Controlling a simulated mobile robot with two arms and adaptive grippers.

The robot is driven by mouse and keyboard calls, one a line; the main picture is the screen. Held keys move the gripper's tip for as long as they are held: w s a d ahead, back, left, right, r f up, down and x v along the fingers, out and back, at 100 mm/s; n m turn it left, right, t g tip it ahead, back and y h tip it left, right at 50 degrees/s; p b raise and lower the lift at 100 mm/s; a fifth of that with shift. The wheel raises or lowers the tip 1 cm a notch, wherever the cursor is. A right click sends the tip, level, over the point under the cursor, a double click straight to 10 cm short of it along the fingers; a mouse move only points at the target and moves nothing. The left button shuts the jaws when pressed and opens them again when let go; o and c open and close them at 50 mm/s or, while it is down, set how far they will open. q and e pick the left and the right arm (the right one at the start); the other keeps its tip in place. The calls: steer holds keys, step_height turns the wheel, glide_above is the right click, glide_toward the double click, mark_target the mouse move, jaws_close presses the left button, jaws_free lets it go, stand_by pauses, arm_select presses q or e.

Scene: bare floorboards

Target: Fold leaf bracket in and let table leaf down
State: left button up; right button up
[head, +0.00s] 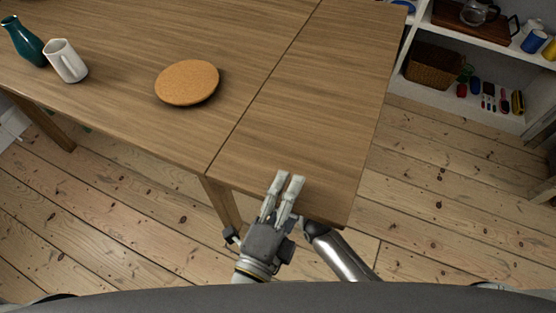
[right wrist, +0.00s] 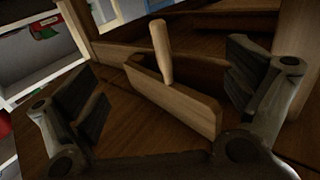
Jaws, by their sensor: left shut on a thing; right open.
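The table leaf (head: 325,110) is the right end section of the wooden table in the head view. It lies level with the main top (head: 120,110), along a thin seam. My left gripper (head: 284,178) is at the leaf's front edge, its fingers shut on the leaf. The leaf bracket (right wrist: 190,101), a pale wooden board with a round peg (right wrist: 162,52), shows in the right wrist view against the dark underside. It stands angled to the table frame. My right gripper (right wrist: 165,110) is open, its fingers on either side of the bracket, apart from it. In the head view the leaf hides it.
A round cork mat (head: 187,82), a white mug (head: 65,61) and a teal vase (head: 23,41) are on the main top. A white shelf (head: 455,98) with a basket (head: 433,67) stands at the back right. The floor right of the leaf is clear.

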steer(key=shift+x, duration=5.5)
steer(key=shift+r, duration=0.1)
steer(key=shift+c, duration=0.2)
jaws_close()
steer(key=shift+a, duration=0.1)
